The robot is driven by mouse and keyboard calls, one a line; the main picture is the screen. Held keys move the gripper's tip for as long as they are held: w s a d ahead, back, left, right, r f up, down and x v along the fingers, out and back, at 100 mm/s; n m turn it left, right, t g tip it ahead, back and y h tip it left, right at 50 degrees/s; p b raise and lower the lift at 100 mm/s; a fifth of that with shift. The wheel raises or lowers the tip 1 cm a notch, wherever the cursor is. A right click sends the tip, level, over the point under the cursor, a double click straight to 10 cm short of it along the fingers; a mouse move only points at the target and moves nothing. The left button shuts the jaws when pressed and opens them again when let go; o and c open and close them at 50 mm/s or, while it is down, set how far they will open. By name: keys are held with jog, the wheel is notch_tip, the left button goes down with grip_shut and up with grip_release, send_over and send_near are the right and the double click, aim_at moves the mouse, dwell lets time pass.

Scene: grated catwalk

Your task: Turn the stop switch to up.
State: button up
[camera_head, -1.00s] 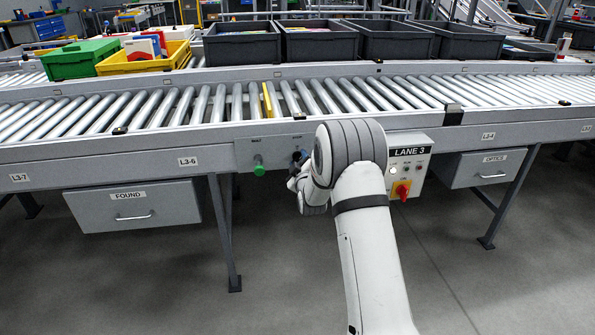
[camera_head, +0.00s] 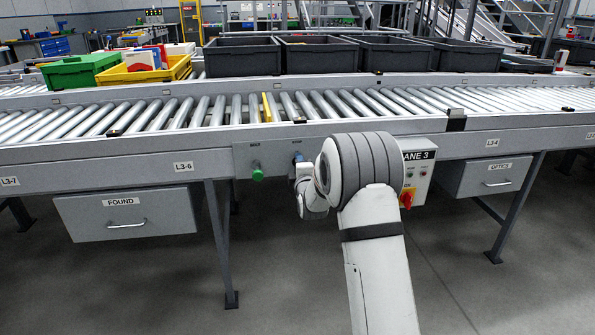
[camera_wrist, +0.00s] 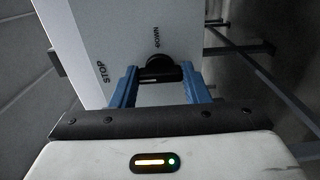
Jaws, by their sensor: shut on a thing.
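The stop switch (camera_wrist: 160,68) is a black knob on a pale panel in the wrist view. STOP and DOWN are printed near it, turned sideways in this view. My gripper (camera_wrist: 161,76) has its two blue fingers on either side of the knob, shut on it. In the head view my gripper (camera_head: 299,160) is at the grey front panel of the conveyor, below a small label. My arm and gripper hide the switch there. Which way the knob points is hard to tell.
A green knob (camera_head: 258,174) sits left of my gripper on the same panel. The LANE 3 box (camera_head: 419,181) with a red and yellow switch (camera_head: 407,198) is to the right, partly behind my arm. A FOUND drawer (camera_head: 125,213) hangs lower left.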

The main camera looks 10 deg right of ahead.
dwell(0.5)
jog(key=o, duration=1)
jog(key=shift+s, duration=0.1)
jog(key=s+p, duration=0.1)
jog(key=s, duration=0.6)
jog(key=shift+s+p, duration=0.3)
jog(key=shift+p, duration=0.1)
